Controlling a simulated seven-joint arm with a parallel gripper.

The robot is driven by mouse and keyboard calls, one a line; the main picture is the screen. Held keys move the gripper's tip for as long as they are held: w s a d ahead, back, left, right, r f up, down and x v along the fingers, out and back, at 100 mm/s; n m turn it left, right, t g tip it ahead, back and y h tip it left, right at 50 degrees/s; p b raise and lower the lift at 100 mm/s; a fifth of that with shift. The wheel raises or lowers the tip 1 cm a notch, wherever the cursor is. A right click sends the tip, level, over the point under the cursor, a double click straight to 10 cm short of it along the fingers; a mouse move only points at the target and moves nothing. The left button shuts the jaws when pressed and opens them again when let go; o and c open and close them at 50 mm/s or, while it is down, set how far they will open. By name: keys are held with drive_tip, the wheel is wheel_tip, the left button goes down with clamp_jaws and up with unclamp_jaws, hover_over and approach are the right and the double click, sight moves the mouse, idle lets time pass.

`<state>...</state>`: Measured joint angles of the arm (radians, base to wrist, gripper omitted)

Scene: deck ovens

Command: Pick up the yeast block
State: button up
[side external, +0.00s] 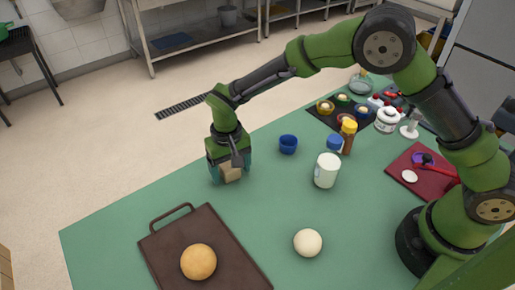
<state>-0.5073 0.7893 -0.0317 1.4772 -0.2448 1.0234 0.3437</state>
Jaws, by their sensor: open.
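A small tan block (231,174), which looks like the yeast block, is at the far edge side of the green table, left of the blue cup. My gripper (229,172) is directly over it, pointing down, with its fingers open around the block's sides. The upper part of the block is hidden by the gripper. I cannot tell whether the fingers touch it.
A blue cup (288,144) and a white jar (326,170) stand right of my gripper. A brown tray (160,245) with a round bun (198,262) lies in front. A dough ball (307,243) sits nearby. The table's left part is clear.

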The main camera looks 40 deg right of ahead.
drive_tip(key=shift+c, duration=0.4)
drive_tip(key=c, duration=1)
drive_tip(key=shift+r, duration=0.1)
